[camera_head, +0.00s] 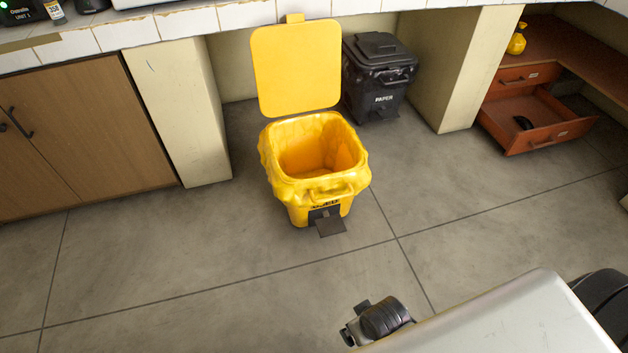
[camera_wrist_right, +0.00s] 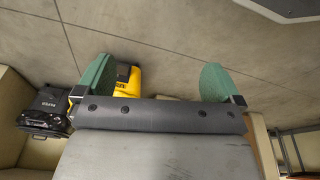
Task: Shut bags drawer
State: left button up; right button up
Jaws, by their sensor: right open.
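At the right of the head view stands a wooden unit with two red-brown drawers. The upper drawer (camera_head: 528,76) looks closed or nearly so. The lower drawer (camera_head: 552,137) is pulled out, with a small dark object (camera_head: 523,122) inside; I cannot read which one is the bags drawer. My right gripper (camera_wrist_right: 155,85) shows in the right wrist view with its two green fingers wide apart and nothing between them. The drawers cannot be made out in that view. My left gripper is not in view.
A yellow bin (camera_head: 313,190) with its lid up stands mid-floor, left of the drawers. A black paper bin (camera_head: 380,80) stands behind it, beside a cream pillar (camera_head: 465,70). A yellow bottle (camera_head: 517,40) sits on the unit. The grey floor before the drawers is clear.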

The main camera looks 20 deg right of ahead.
aim_at(552, 123)
jog(key=z, duration=2.15)
